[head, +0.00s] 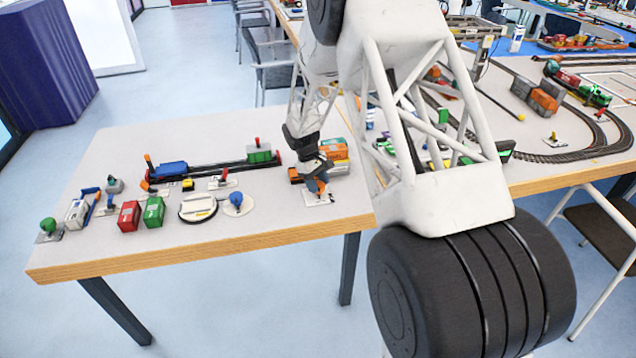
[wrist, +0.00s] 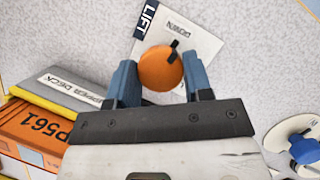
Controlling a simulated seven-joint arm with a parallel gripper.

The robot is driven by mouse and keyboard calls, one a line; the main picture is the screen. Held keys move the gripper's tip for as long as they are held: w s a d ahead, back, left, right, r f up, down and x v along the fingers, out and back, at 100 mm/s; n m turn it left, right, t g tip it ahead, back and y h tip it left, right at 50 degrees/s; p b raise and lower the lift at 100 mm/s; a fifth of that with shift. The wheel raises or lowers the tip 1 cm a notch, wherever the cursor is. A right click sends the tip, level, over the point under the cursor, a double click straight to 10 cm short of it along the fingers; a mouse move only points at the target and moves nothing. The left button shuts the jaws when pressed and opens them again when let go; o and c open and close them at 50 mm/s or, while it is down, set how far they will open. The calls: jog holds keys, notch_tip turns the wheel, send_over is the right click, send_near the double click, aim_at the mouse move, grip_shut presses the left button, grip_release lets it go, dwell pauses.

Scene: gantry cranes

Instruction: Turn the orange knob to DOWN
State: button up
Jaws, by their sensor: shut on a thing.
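The orange knob (wrist: 160,70) is round, with a black pointer mark on its edge. It sits on a white plate (wrist: 193,42) with a dark LIFT label (wrist: 146,20) and the printed word DOWN. The pointer faces the DOWN word. My gripper (wrist: 161,77) has its two blue fingers on either side of the knob and is shut on it.
An orange container (wrist: 35,130) and a grey and yellow UPPER DECK block (wrist: 70,92) stand close to the left in the wrist view. A blue knob on a round white base (wrist: 296,135) is at lower right. Red (head: 129,216) and green (head: 154,212) containers stand further left.

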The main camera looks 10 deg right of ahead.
jog(key=shift+n, duration=0.8)
jog(key=shift+h, duration=0.3)
jog(key=o, duration=0.9)
jog(key=shift+t, duration=0.3)
jog(key=shift+r, duration=0.1)
jog(key=v, duration=0.7)
jog(key=shift+w+a+r, duration=0.1)
jog(key=shift+r, duration=0.15)
jog(key=shift+r, duration=0.1)
